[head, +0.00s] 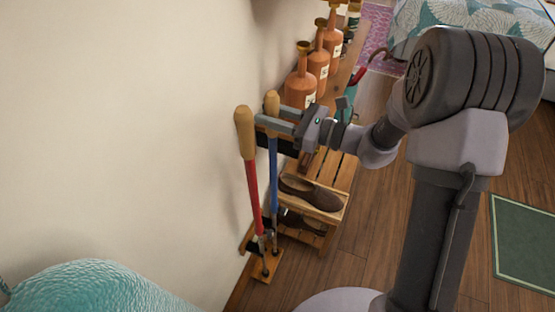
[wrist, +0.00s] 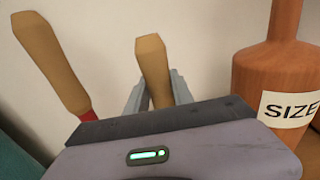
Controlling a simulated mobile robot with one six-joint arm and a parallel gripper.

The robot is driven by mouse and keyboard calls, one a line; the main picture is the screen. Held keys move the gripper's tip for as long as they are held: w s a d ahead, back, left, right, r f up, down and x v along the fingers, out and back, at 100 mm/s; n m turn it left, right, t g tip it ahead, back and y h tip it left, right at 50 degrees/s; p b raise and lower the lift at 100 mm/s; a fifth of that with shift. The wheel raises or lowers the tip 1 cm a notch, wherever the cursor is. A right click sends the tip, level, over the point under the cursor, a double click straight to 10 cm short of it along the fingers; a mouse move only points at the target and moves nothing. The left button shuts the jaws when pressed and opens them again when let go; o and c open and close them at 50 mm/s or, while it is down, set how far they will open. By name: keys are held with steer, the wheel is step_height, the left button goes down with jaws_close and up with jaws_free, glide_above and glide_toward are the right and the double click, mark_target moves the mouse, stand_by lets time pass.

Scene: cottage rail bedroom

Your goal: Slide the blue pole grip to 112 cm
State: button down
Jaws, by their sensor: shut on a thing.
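The blue pole (head: 273,178) stands upright in a small wooden base by the wall, with a tan wooden grip (head: 272,102) on top. In the wrist view the tan grip (wrist: 153,68) rises between the two fingers. My gripper (head: 272,124) is shut on the blue pole's grip, near its lower part. The red pole (head: 253,185) stands just left of it, with its own tan grip (head: 244,132); this grip also shows at the left of the wrist view (wrist: 50,62). No height scale or numbers can be read on the blue pole.
A slatted wooden bench (head: 340,172) with brown shoes (head: 312,193) stands right of the poles. Several orange bottles (head: 300,85) stand behind the gripper; one bottle (wrist: 275,75) is close on the right in the wrist view. The wall is close at left.

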mark_target(270, 97)
steer(key=shift+r+p, duration=1.95)
steer(key=shift+r, duration=0.85)
steer(key=shift+f, duration=0.1)
steer(key=c, duration=0.8)
jaws_free()
steer(key=b+v, duration=0.1)
steer(key=v, duration=0.9)
